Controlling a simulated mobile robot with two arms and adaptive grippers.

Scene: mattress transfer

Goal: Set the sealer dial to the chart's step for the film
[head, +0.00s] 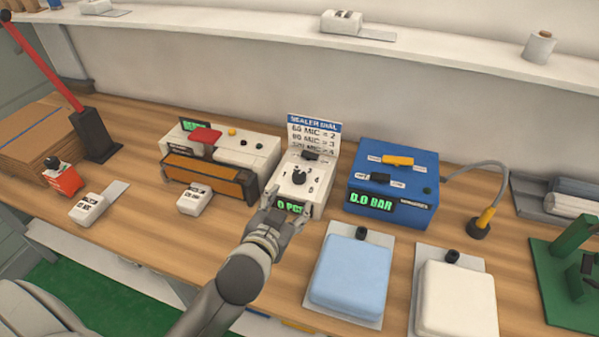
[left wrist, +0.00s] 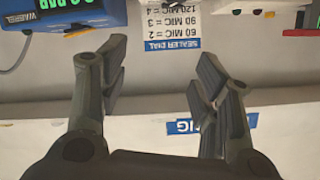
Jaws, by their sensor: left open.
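The sealer dial unit (head: 321,183) is a small white box with a black knob (head: 299,177) among printed numbers. Its green display (head: 288,206) starts with "0" and is partly covered by my gripper. The chart (head: 314,135) stands behind it; upside down in the left wrist view, the chart (left wrist: 172,22) appears to read 60 MIC = 2, 90 MIC = 3, 120 MIC = 4. My left gripper (head: 284,214) is open at the unit's front edge, below the knob; contact is unclear. Its open fingers (left wrist: 160,82) show empty in the wrist view. I cannot identify the film's thickness.
A white sealer (head: 258,146) with a brown front stands left of the dial unit. A blue pressure box (head: 405,160) reading 0.0 BAR stands right. A blue pad (head: 350,270) and a white pad (head: 455,300) lie in front. A shelf (head: 230,22) runs above.

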